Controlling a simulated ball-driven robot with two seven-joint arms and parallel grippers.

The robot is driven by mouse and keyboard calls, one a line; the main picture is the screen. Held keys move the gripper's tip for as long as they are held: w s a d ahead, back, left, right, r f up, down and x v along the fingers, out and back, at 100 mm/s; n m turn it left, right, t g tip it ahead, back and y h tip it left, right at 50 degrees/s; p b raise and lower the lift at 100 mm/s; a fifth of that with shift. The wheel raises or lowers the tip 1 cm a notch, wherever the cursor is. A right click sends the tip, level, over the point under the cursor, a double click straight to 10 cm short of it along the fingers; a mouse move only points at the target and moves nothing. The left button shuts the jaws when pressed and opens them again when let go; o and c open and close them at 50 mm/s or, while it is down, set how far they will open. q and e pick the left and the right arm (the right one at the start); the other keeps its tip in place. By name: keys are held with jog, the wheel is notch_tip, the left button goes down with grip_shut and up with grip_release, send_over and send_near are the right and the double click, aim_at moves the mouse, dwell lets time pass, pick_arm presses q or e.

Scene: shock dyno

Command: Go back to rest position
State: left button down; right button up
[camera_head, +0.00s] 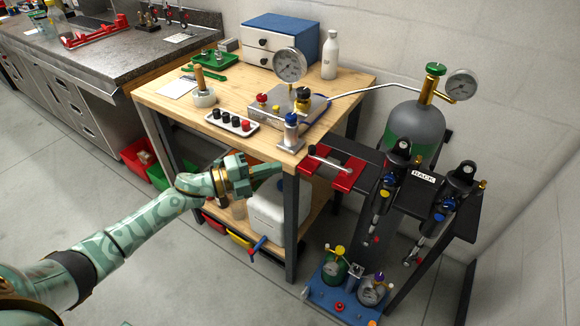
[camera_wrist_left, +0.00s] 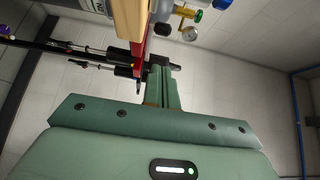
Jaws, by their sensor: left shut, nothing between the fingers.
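My left gripper (camera_head: 267,171) is green and shut, with nothing between its fingers. In the head view its arm comes in from the lower left, and the gripper is in front of the wooden workbench (camera_head: 158,97), below the height of its top. In the left wrist view the shut fingers (camera_wrist_left: 161,82) point up toward the bench edge and a red part. The gripper appears apart from the bench, though the exact gap is hard to tell. My right gripper is not in view.
A white jug (camera_head: 278,210) sits on the lower shelf. The floor (camera_head: 165,255) at left is clear.

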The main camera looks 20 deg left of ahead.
pick_arm(q)
jog(key=a+f+n+t+y, duration=0.2)
jog(key=a+f+n+y, duration=0.65)
jog(key=a, duration=0.25)
jog(key=s+a+f+n+g+y, duration=0.2)
jog(key=s+f+n, duration=0.3)
jog(key=f, duration=0.5)
jog(key=s+a+f+n+g+y, duration=0.2)
jog(key=s+f+n+y, duration=0.15)
jog(key=s+f, duration=0.45)
jog(key=s+d+f+n+g, duration=0.2)
jog(key=s+f+g, duration=0.1)
jog(key=s+f, duration=0.45)
jog(key=s+d+f+n+g, duration=0.2)
jog(key=s+f, duration=0.5)
jog(key=s, duration=0.2)
jog(key=s+d+f+n+g, duration=0.1)
jog(key=s+d, duration=0.3)
jog(key=s, duration=0.4)
jog(key=s+d+f+g, duration=0.2)
jog(key=s+d, duration=0.2)
jog(key=s, duration=0.5)
jog(key=s+d+f+n+g+h, duration=0.1)
jog(key=s+d+f+g, duration=0.1)
jog(key=s, duration=0.6)
jog(key=shift+s+d+n, duration=0.3)
jog(key=shift+s+d, duration=0.1)
jog(key=shift+d, duration=0.5)
jog(key=shift+f, duration=0.1)
